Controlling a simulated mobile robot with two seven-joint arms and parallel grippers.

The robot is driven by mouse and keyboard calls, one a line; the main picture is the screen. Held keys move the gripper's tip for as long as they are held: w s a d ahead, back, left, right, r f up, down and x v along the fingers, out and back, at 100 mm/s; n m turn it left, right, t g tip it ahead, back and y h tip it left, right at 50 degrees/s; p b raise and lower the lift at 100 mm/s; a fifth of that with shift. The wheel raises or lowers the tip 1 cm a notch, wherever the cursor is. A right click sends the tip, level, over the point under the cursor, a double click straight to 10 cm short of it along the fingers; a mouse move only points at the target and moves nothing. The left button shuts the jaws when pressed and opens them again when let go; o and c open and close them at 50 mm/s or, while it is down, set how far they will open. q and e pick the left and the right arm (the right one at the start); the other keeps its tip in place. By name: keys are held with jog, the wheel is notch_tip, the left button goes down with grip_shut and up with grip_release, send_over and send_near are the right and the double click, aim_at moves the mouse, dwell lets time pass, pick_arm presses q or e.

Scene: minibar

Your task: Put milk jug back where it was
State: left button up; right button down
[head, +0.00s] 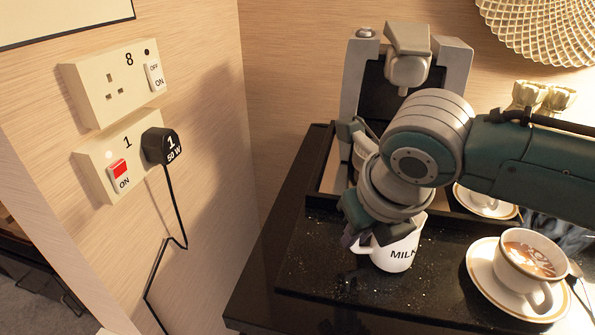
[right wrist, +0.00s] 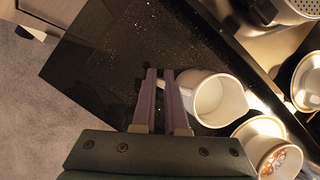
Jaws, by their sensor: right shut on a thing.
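The white milk jug (head: 398,250), marked "MILK", stands upright on the black speckled tray (head: 325,268) in the head view. My right gripper (head: 360,240) reaches down to the jug's left side, where its handle is. In the right wrist view the gripper (right wrist: 160,78) has its two purple fingers close together at the handle of the jug (right wrist: 212,97), shut on it. The jug's open top shows, and it looks empty inside. In the head view my arm hides part of the jug's upper rim. My left gripper is not in view.
A coffee cup (head: 531,262) on a saucer (head: 480,266) stands right of the jug. Another cup and saucer (head: 462,196) are behind it. The coffee machine (head: 450,65) stands at the back. Wall sockets (head: 98,165) with a plug are at left. The tray's front left is clear.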

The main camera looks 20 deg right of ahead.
jog(key=c, duration=1.4)
grip_release()
jog(key=shift+f, duration=0.15)
jog(key=o, duration=0.4)
jog(key=shift+o, duration=0.2)
